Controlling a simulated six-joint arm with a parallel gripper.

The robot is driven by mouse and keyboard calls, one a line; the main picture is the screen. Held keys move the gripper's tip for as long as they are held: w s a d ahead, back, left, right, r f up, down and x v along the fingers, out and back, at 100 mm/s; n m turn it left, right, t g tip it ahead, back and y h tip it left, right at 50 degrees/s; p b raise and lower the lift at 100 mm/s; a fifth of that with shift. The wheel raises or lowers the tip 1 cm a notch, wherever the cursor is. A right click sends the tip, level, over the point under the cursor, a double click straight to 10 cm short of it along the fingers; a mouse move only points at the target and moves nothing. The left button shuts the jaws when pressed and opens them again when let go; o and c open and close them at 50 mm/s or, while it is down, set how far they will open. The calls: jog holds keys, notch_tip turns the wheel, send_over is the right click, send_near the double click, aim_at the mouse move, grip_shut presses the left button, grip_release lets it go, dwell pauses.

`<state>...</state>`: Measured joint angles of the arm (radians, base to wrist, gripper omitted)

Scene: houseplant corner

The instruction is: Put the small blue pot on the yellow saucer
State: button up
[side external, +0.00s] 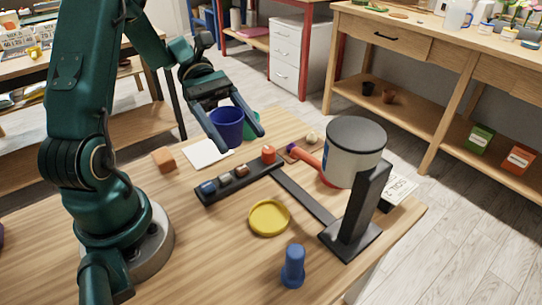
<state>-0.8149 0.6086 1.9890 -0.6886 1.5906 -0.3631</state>
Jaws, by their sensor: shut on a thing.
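The small blue pot (227,126) is upright between the two fingers of my gripper (238,142), which is shut on it. Whether its base is clear of the table cannot be told from this view. The yellow saucer (269,217) lies flat and empty on the wooden table, nearer the camera and to the right of the pot. My gripper is well apart from the saucer.
A black tray (238,181) with several small things lies between pot and saucer. A grey canister on a black stand (352,215) rises right of the saucer. A blue peg-like object (293,267) stands in front.

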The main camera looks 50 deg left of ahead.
jog(key=x, duration=0.4)
jog(key=f+x, duration=0.1)
jog(key=x, duration=0.8)
jog(key=shift+w+a+f, duration=0.2)
jog(key=shift+a+f, duration=0.15)
jog(key=shift+f, duration=2.1)
jog(key=shift+f, duration=0.1)
jog(key=o, duration=1.3)
